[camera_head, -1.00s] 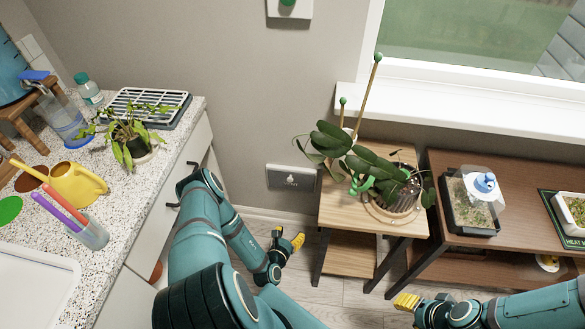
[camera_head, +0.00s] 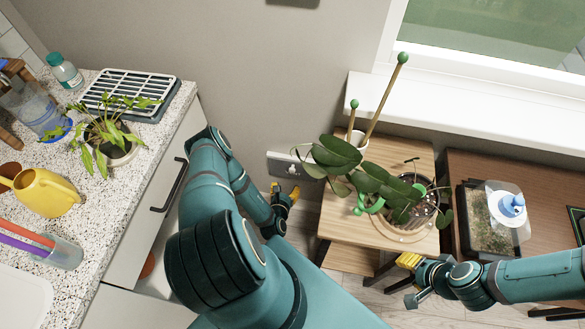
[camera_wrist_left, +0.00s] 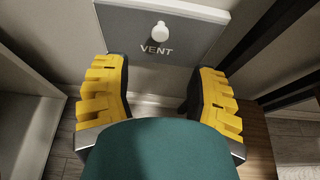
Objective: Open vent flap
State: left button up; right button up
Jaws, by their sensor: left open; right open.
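The vent flap (camera_head: 284,163) is a grey panel low on the wall, between the counter and the wooden plant stand. In the left wrist view the flap (camera_wrist_left: 190,40) carries a small white knob (camera_wrist_left: 159,32) and the word VENT, and it looks flat against the wall. My left gripper (camera_head: 285,192) has yellow fingers and is just below and in front of the flap. In the wrist view the left gripper (camera_wrist_left: 158,75) is open and empty, its fingers apart on either side below the knob, not touching it. My right gripper (camera_head: 408,261) is open beside the plant stand.
The plant stand (camera_head: 330,217) with a potted plant (camera_head: 370,180) is right of my left gripper. A counter (camera_head: 130,170) with a drawer handle (camera_head: 168,185) is on the left. A brown bench (camera_head: 480,165) holds a covered seed tray (camera_head: 490,225).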

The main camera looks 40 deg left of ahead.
aim_at(292, 171)
pick_arm(q)
jog(key=b+x, duration=0.3)
jog(key=x, duration=0.7)
jog(key=shift+w+a+f, duration=0.15)
jog(key=shift+w, duration=0.15)
jog(key=shift+w+a+f, duration=0.2)
jog(key=shift+w+a, duration=0.1)
jog(key=shift+w, duration=0.25)
jog(key=shift+o, duration=0.2)
grip_shut()
